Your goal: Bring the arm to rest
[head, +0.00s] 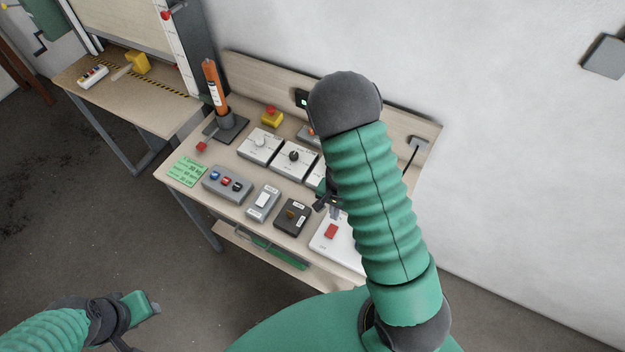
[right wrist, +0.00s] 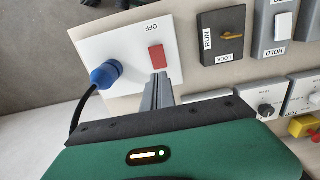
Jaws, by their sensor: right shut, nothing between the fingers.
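My right gripper (head: 335,211) is partly hidden behind my right arm in the head view. In the right wrist view its grey fingers (right wrist: 158,88) are together and empty. Their tips are close to the red switch (right wrist: 156,58) on a white panel (right wrist: 125,48) marked OFF; I cannot tell whether they touch it. In the head view the red switch (head: 331,231) and part of the white panel (head: 321,245) show beside my arm. My left gripper (head: 150,306) is low at the left, over the floor and away from the bench; its finger opening is unclear.
The bench (head: 190,161) carries several control boxes, a black RUN/LOCK box (head: 291,217), a yellow box with a red button (head: 272,117) and an orange upright tool (head: 214,86). A blue plug with a cable (right wrist: 105,75) sits on the white panel. Floor in front is clear.

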